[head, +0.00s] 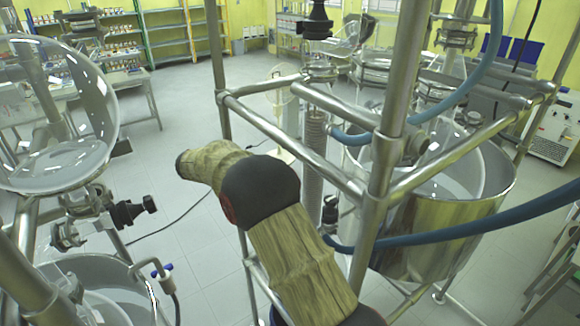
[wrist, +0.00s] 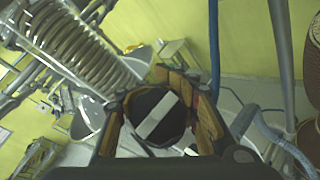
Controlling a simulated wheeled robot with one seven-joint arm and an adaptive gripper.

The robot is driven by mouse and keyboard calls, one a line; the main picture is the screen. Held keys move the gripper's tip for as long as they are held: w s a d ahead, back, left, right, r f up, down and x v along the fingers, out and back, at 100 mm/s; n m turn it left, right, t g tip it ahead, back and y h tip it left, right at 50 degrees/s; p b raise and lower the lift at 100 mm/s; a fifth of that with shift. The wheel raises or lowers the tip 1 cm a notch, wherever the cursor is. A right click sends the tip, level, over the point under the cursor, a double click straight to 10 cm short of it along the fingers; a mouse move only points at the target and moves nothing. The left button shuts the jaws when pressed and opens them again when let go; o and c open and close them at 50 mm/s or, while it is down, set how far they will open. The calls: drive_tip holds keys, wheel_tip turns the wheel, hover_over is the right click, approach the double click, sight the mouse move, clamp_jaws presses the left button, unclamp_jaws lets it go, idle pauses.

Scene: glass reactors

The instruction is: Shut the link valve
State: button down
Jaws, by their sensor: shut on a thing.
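In the wrist view my gripper (wrist: 158,112) is shut on a round black valve knob (wrist: 150,103) with a pale bar across its face. This appears to be the link valve's knob. The two fingers sit on either side of it, and the pale bar runs diagonally. The valve body behind the knob is mostly hidden. In the head view my covered arm reaches up the middle, and my gripper and the held knob cannot be made out there.
A metal coil (wrist: 75,40) lies close at upper left in the wrist view. In the head view a steel pipe frame (head: 385,150) and steel vessel (head: 450,225) stand to the right. Blue hoses (head: 450,235) cross there. A glass vessel (head: 60,120) stands left. Open floor lies beyond.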

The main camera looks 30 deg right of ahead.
drive_tip(key=m+y, duration=0.3)
drive_tip(key=m, duration=0.1)
drive_tip(key=a+f+m+y+p, duration=0.1)
drive_tip(key=m+y, duration=0.2)
drive_tip(key=m, duration=0.1)
drive_tip(key=a+f+m+y, duration=0.1)
drive_tip(key=m+y, duration=0.2)
drive_tip(key=shift+s+a+f+m+p, duration=0.1)
drive_tip(key=shift+a+f+m+p, duration=0.1)
drive_tip(key=shift+m+p, duration=0.2)
drive_tip(key=shift+r+t, duration=0.15)
drive_tip(key=shift+t, duration=0.15)
drive_tip(key=c, duration=1.9)
unclamp_jaws()
drive_tip(key=o, duration=0.7)
drive_tip(key=shift+f, duration=0.2)
